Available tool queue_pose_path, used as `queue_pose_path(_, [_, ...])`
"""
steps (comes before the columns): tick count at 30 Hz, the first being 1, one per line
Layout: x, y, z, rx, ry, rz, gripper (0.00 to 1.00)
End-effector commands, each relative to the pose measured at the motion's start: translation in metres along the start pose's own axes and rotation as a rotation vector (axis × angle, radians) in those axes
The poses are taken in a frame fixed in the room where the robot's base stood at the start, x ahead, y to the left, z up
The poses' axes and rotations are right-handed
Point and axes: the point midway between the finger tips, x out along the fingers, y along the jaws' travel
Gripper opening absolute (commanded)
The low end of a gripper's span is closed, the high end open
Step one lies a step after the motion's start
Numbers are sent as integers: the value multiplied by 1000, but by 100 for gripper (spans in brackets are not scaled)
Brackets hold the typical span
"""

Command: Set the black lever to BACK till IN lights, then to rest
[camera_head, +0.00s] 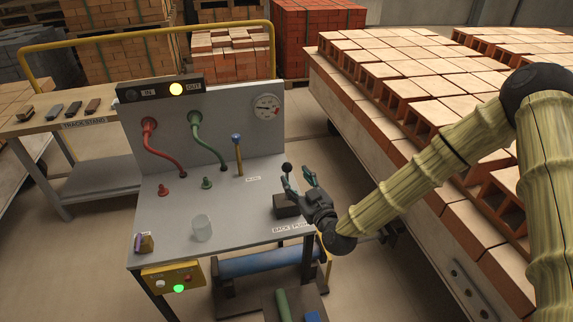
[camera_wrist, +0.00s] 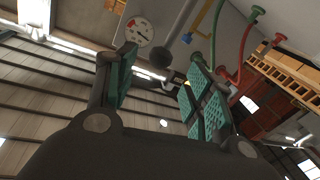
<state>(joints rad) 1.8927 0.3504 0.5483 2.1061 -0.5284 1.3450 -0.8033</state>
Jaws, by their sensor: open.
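The black lever (camera_head: 286,168) has a round knob and rises from a dark box on the right side of the grey bench. In the wrist view the lever's knob (camera_wrist: 161,58) appears between my fingertips; I cannot tell whether they touch it. My gripper (camera_head: 299,178) is open beside the lever, to its right, and its green-padded fingers (camera_wrist: 162,68) are apart. The IN lamp (camera_head: 133,94) is dark. The OUT lamp (camera_head: 176,89) glows yellow. A label reading BACK and PUSH (camera_head: 291,228) is on the front edge, partly hidden by my gripper.
The bench (camera_head: 240,222) carries a clear cup (camera_head: 201,228), red and green hoses and a blue-topped lever (camera_head: 238,150). A gauge (camera_head: 267,107) is on the panel. A brick-loaded cart (camera_head: 400,150) stands close on the right, beneath my arm.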

Motion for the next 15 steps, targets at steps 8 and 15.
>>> queue_pose_path(8, [44,0,-2,1,-1,0,52])
queue_pose_path(15, [66,0,0,2,-2,0,52])
